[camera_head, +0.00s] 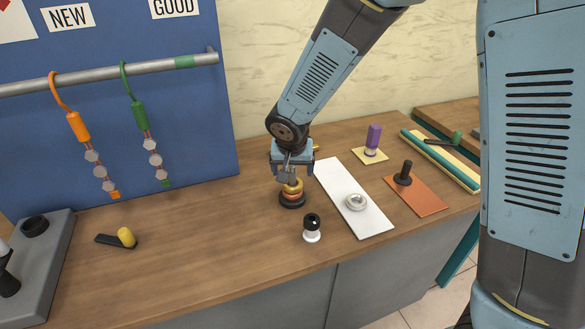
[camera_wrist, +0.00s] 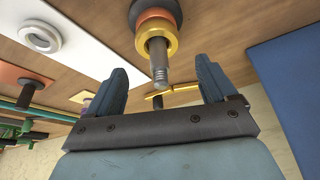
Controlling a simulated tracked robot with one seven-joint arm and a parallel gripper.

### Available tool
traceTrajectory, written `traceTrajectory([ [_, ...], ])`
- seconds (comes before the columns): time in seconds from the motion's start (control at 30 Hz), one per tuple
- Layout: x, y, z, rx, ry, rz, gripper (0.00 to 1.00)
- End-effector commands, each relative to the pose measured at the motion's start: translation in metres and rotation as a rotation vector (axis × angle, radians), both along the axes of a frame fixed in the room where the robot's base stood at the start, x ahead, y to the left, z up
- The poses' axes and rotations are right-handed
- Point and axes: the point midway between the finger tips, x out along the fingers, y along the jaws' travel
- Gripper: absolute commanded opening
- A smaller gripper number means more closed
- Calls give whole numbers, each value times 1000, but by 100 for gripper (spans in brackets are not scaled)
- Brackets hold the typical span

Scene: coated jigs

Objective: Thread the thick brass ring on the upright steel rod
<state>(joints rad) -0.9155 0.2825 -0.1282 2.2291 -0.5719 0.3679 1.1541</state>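A thick brass ring (camera_head: 292,187) is around the upright steel rod (camera_wrist: 159,66), near the wrist camera's side of a copper-coloured ring (camera_head: 291,195). Both sit above a round black base (camera_head: 291,203). In the wrist view the brass ring (camera_wrist: 168,45) encircles the rod, and the rod's ridged tip sticks out through it. My gripper (camera_head: 291,170) is right above the rod. Its two fingers (camera_wrist: 160,72) are spread apart on either side of the rod tip, with a gap on both sides and nothing held. In the head view the gripper hides most of the rod.
A black-and-white cylinder (camera_head: 312,229) stands in front. A white sheet (camera_head: 370,222) bearing a silver ring (camera_head: 356,202) lies to the right, then an orange plate (camera_head: 425,199) with a black peg. A yellow-knobbed black piece (camera_head: 122,239) lies left. Bare wood lies between.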

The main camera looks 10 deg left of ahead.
Motion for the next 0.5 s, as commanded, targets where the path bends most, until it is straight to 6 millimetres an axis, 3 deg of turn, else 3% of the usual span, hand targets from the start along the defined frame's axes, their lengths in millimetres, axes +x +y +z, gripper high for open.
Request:
traceTrajectory([
  [0.33, -1, 0, 2, 0, 0, 0, 90],
  [0.5, -5, -1, 15, 2, -2, -2, 90],
])
